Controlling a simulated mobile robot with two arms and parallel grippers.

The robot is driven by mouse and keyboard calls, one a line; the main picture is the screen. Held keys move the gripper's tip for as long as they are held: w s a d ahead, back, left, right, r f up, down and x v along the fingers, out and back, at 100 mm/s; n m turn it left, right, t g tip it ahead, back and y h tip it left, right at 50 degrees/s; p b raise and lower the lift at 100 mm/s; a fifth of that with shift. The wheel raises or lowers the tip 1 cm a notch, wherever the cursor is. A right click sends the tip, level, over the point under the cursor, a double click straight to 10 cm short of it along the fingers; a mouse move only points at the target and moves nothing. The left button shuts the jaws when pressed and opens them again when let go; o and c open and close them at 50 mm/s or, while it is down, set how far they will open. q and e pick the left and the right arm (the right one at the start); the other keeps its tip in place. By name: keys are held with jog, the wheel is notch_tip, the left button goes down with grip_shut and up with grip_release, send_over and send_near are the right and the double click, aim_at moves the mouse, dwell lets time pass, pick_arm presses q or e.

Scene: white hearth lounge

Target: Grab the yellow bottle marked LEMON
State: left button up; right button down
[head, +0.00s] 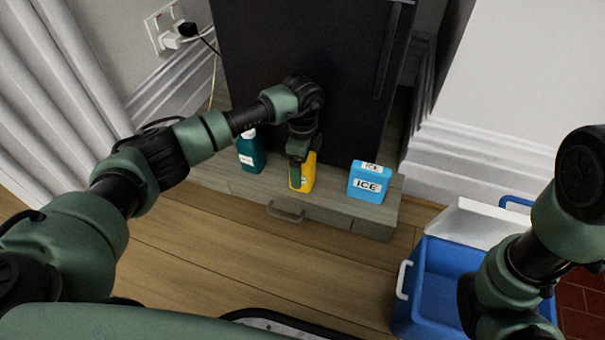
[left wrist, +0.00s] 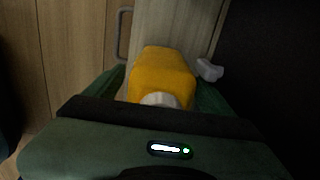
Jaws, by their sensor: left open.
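The yellow bottle (head: 308,172) stands upright on a low wooden drawer unit (head: 240,186) in front of a dark fridge. Its label is mostly hidden behind my left gripper (head: 297,172), so I cannot read it. My left gripper comes down from above at the bottle. In the left wrist view the yellow bottle (left wrist: 161,75) with its white cap (left wrist: 160,99) lies between the open green fingers. I cannot tell whether the fingers touch it. My right arm shows at the right edge of the head view, but its gripper is out of sight.
A teal bottle (head: 251,153) stands left of the yellow one, and a blue ICE pack (head: 369,182) stands to the right. The dark fridge (head: 300,60) rises close behind. An open blue cooler (head: 436,275) sits on the floor at right.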

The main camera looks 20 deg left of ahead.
pick_arm(q)
grip_shut()
jog(key=shift+r, duration=0.1)
dwell(0.3)
